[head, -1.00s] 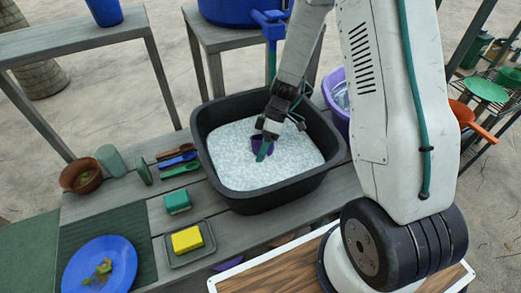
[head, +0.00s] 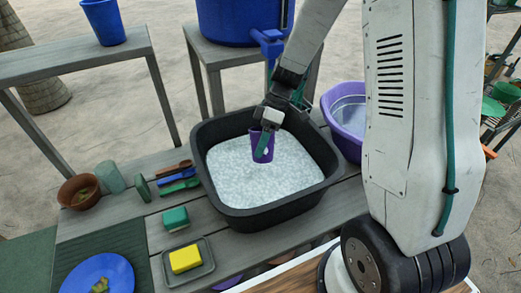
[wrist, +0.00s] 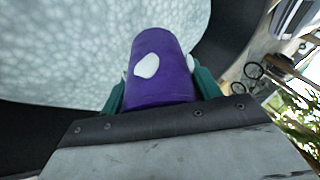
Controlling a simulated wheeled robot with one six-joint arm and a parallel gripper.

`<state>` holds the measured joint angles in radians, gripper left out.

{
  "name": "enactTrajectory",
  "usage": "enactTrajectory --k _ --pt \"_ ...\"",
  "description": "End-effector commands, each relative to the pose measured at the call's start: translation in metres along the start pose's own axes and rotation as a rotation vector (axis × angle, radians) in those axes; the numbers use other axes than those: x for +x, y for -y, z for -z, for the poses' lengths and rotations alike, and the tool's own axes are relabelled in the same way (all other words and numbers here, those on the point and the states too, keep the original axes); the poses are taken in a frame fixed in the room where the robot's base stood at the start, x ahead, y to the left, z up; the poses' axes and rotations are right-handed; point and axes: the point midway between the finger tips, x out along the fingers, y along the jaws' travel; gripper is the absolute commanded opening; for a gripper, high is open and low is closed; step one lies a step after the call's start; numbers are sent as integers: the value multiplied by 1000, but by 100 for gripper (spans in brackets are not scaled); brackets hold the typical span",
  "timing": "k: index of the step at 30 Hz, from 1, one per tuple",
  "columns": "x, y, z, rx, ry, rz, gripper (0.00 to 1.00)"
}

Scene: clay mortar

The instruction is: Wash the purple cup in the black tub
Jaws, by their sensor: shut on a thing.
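The purple cup (head: 258,146) is between the green fingers of my gripper (head: 264,147), over the black tub (head: 272,217). The tub is filled with white suds (head: 265,180). More of the cup shows now, and it looks clear of the suds or nearly so; the gap is hard to judge. In the wrist view the cup (wrist: 160,85) fills the space between the two fingers of my gripper (wrist: 160,92). White foam patches (wrist: 147,65) cling to its side. The inside of the cup is hidden.
A purple tub (head: 347,115) stands right of the black tub. Left are a yellow sponge (head: 185,259) on a dark dish, a green sponge (head: 175,217), colored utensils (head: 180,176), a brown bowl (head: 79,191) and a blue plate (head: 75,277). A blue barrel (head: 235,22) with a tap stands behind.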

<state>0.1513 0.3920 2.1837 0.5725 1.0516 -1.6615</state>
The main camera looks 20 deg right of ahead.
Motion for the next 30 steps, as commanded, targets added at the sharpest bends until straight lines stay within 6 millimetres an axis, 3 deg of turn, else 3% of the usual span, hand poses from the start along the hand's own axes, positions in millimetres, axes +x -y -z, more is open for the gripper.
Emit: enactTrajectory --k 24,30 --pt "-67 39 28 -2 0 -2 39" --pt "-76 45 31 0 0 0 39"
